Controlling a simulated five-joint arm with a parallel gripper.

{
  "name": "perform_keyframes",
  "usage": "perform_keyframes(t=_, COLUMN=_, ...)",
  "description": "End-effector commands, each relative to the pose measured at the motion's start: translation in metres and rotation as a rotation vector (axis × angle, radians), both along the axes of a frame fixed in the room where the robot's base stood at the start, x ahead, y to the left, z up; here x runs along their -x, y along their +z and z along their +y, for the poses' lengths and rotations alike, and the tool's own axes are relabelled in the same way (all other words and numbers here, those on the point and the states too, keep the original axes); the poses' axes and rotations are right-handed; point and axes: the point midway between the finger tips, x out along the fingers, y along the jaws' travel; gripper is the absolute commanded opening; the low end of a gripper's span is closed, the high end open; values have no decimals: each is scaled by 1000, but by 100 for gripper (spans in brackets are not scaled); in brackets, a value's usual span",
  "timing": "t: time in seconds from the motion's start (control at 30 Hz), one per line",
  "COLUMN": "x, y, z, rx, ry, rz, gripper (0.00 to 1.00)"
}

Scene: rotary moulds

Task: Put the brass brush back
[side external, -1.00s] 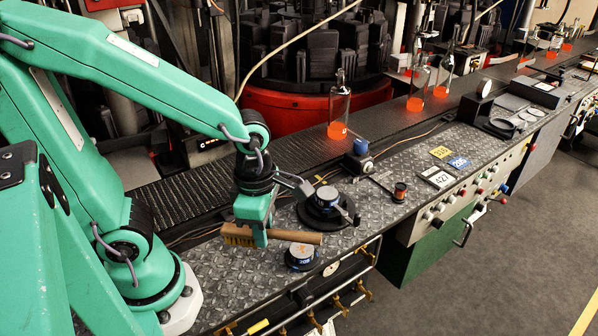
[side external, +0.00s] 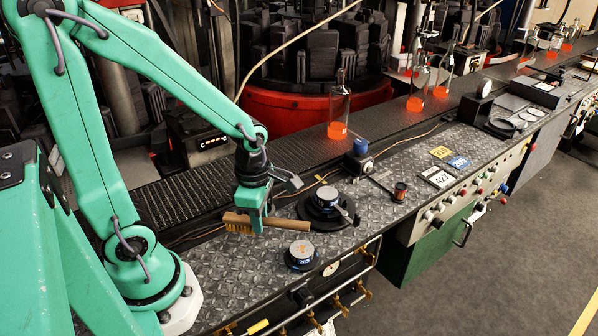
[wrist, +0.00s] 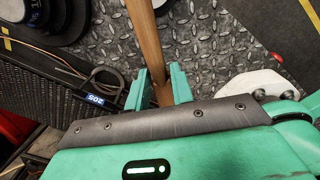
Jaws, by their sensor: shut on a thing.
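The brass brush (side external: 290,222) has a wooden handle and a yellowish bristle head. My gripper (side external: 257,222) is shut on it near the bristle end, in the side view. The handle points right and the bristles face down. The brush is held near the tread-plate bench top (side external: 235,275); I cannot tell the exact gap below it. In the wrist view my gripper's fingers (wrist: 158,85) are on both sides of the wooden handle (wrist: 146,38), which runs up out of the picture. The bristles are hidden there by the gripper body.
A round black-and-silver device (side external: 325,200) stands just right of the handle. A small round labelled tin (side external: 301,255) stands in front. Brass hooks (side external: 360,287) line the bench's front below the edge. Hot orange bottles (side external: 338,115) stand on the conveyor (side external: 285,150) behind.

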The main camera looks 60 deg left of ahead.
Motion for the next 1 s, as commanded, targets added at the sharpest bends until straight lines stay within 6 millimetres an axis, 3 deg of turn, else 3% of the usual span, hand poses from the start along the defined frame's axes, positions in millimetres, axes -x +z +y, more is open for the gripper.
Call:
perform_keyframes(t=0.3, x=-12, y=-19, z=30, rx=-2, ry=3, rz=5, gripper=0)
perform_keyframes(t=0.67, x=-13, y=-23, z=33, rx=-3, ry=0, rz=4, gripper=0)
perform_keyframes(t=1.0, x=-13, y=-50, z=33, rx=-2, ry=0, rz=6, gripper=0)
